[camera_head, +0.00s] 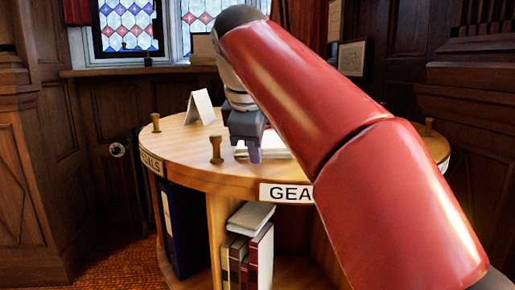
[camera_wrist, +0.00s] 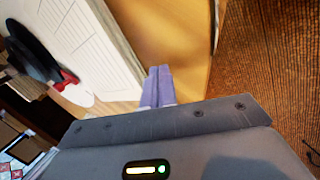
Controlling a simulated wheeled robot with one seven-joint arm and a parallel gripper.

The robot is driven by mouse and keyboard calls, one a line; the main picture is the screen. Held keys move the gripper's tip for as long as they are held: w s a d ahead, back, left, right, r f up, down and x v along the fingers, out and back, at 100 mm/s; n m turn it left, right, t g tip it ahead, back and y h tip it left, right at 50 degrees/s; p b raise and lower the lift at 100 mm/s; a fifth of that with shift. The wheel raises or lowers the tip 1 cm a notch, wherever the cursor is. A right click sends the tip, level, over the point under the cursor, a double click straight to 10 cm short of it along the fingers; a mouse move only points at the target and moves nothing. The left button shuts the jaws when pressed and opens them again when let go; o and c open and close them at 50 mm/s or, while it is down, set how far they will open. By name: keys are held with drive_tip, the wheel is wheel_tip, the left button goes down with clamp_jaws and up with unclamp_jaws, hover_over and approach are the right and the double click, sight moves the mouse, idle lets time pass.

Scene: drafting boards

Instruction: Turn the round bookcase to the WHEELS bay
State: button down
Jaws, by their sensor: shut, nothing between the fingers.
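The round bookcase (camera_head: 185,141) has a light wooden top, and it also shows in the wrist view (camera_wrist: 190,50). Its front rim carries a white label starting "GEA" (camera_head: 284,193), the rest hidden behind my arm. A label ending "ALS" (camera_head: 151,162) is at the left rim. I can read no WHEELS label. Short wooden pegs stand along the rim: one at front left (camera_head: 216,151), one at far left (camera_head: 156,122), one at right (camera_head: 429,127). My gripper (camera_head: 254,156) is shut and empty, pointing down over the front of the top, right of the front peg; its fingers show in the wrist view (camera_wrist: 157,75).
A white folded card (camera_head: 201,107) and papers or a book (camera_head: 270,148) are on the top, the latter beside my gripper. Books (camera_head: 250,250) and a blue binder (camera_head: 187,230) fill bays below. Dark panelled walls stand close behind; carpet (camera_head: 110,270) is at left.

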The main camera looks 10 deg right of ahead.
sight(207, 157)
drive_tip(key=shift+m, duration=0.4)
drive_tip(key=shift+w+a, duration=0.45)
drive_tip(key=shift+a, duration=0.4)
drive_tip(key=shift+w+a, duration=0.5)
drive_tip(key=shift+a, duration=0.3)
drive_tip(key=shift+w+a, duration=0.45)
drive_tip(key=shift+a, duration=0.4)
drive_tip(key=shift+m+h, duration=0.4)
drive_tip(key=shift+w+a, duration=0.85)
drive_tip(key=shift+a, duration=0.35)
drive_tip(key=shift+w+a, duration=0.85)
drive_tip(key=shift+a, duration=0.3)
